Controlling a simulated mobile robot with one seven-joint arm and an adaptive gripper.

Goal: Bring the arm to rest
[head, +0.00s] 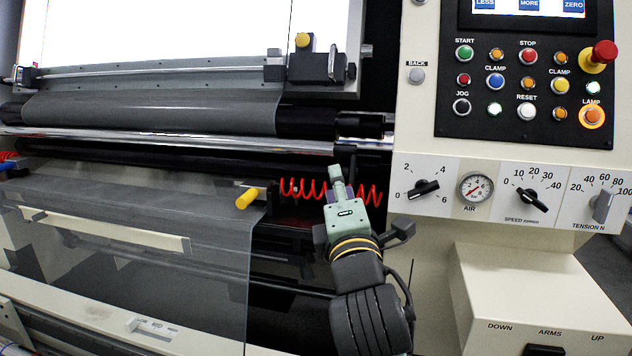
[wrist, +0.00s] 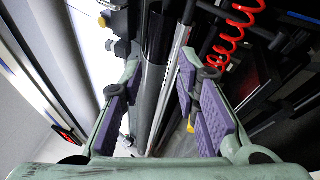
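My gripper (head: 337,178) is at the centre of the head view, its fingers pointing up and away toward the machine's rollers. My dark arm comes up from below it. In the wrist view my gripper (wrist: 152,100) is open, with its two purple-padded fingers well apart. I see nothing held between the pads. From the head view I cannot tell whether the fingers touch anything.
A red coiled air hose (head: 312,190) runs behind my gripper, and a shiny roller (head: 180,142) crosses above. A control panel (head: 525,85) and a knob panel (head: 505,190) stand right. A cream box (head: 530,285) juts out at lower right. A yellow-ended handle (head: 247,198) is left.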

